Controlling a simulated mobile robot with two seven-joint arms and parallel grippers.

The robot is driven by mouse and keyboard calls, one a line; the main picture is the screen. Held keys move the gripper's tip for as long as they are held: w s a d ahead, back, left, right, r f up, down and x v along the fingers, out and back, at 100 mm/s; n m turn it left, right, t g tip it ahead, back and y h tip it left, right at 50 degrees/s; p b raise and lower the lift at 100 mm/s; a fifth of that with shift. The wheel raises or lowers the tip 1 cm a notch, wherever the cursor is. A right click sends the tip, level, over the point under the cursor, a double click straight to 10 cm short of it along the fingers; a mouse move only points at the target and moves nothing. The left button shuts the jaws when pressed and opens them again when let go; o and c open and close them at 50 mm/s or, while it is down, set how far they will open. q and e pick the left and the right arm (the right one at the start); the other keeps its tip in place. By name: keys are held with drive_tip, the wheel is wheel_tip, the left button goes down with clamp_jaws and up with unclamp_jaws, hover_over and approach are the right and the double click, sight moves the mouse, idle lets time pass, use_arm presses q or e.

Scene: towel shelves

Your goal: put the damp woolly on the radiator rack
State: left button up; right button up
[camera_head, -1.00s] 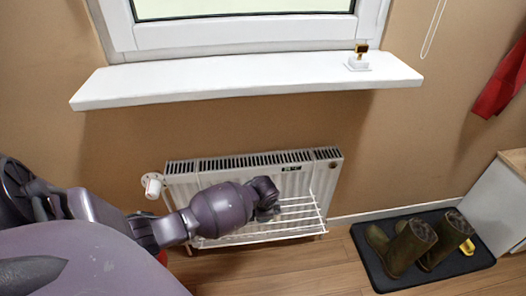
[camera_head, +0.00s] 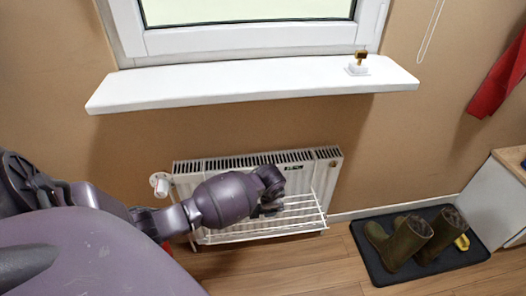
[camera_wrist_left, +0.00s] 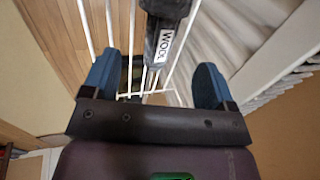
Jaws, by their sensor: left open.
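The radiator rack (camera_head: 300,212) is a white wire shelf on the front of the white radiator (camera_head: 255,160). In the left wrist view its bars (camera_wrist_left: 110,25) run below my gripper. A dark grey woolly (camera_wrist_left: 153,42) with a white "WOOL" label lies over the bars, between and beyond my finger line. My left gripper (camera_wrist_left: 155,80) is open, with one blue finger on each side, both apart from the woolly. In the head view my arm largely hides the gripper and rack's left part; the woolly is not clear there. My right gripper is not in view.
A white windowsill (camera_head: 250,85) juts out above the radiator, with a small gold-and-white object (camera_head: 358,66) on it. A valve knob (camera_head: 160,186) sits at the radiator's left. Boots (camera_head: 405,242) stand on a dark mat (camera_head: 385,272) at right. A white cabinet (camera_head: 495,200) is beyond.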

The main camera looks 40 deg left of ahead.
use_arm(q)
drive_tip(key=p+v, duration=0.1)
drive_tip(key=v, duration=0.4)
drive_tip(key=shift+s+r, duration=0.1)
drive_tip(key=s+d+f+n+t+h, duration=0.1)
drive_tip(key=s+d+f+t, duration=0.15)
drive_tip(key=s, duration=0.45)
drive_tip(key=s+d+f+n+t+h, duration=0.1)
drive_tip(key=s+d+f+h, duration=0.2)
drive_tip(key=s, duration=0.4)
drive_tip(key=s+d+r+n+t, duration=0.1)
drive_tip(key=s+r+n+t, duration=0.1)
drive_tip(key=s, duration=0.4)
drive_tip(key=s+d+r+n+t+y, duration=0.1)
drive_tip(key=s+r+n+t, duration=0.1)
drive_tip(key=s+r, duration=0.3)
drive_tip(key=shift+s+d+t, duration=0.35)
drive_tip(key=shift+s, duration=0.9)
drive_tip(key=shift+p, duration=0.3)
